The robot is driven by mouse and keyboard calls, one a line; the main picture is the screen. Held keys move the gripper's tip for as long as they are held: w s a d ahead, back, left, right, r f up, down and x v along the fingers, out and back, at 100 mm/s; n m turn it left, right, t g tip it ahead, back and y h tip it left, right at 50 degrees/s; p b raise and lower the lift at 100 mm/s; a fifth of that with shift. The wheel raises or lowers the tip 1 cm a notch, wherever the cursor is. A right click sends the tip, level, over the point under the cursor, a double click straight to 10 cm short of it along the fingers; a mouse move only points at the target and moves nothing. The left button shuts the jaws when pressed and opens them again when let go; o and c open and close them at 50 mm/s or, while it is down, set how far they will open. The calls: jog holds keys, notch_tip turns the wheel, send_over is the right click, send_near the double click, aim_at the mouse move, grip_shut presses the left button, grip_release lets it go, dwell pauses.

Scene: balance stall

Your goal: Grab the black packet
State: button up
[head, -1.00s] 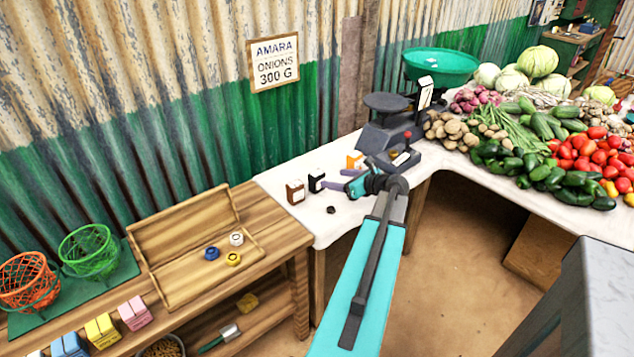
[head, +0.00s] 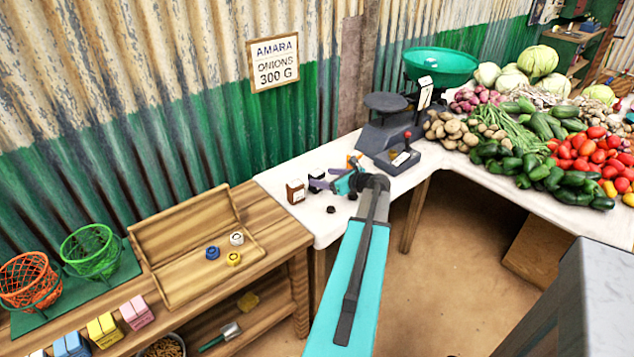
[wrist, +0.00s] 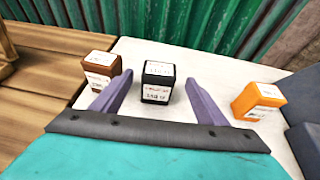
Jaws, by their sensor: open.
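The black packet (wrist: 157,82) is a small upright box with a white label, standing on the white-topped table. In the wrist view it stands ahead, between the lines of my two open fingers, apart from both. My gripper (wrist: 152,96) is open and empty. In the head view my gripper (head: 327,184) is low over the table, and its fingers partly hide the black packet (head: 317,177).
A brown packet (wrist: 99,75) stands left of the black one, and an orange packet (wrist: 260,98) stands to the right. The dark balance scale (head: 385,135) is behind on the right. A small dark lump (head: 331,210) lies near the table's front edge.

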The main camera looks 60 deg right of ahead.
aim_at(316, 173)
jog(key=shift+p+x, duration=0.45)
jog(key=shift+x, duration=1.85)
jog(key=shift+a, duration=0.1)
jog(key=c, duration=1.2)
jog(key=shift+r, duration=0.1)
jog(key=shift+r, duration=0.7)
jog(key=shift+r+b, duration=0.4)
jog(key=shift+r, duration=0.45)
jog(key=s, duration=0.5)
jog(key=s+r+b, duration=0.1)
jog(key=s, duration=0.4)
jog(key=s+d+b, duration=0.1)
jog(key=s, duration=0.5)
jog(key=shift+r, duration=0.35)
jog(key=shift+w, duration=0.1)
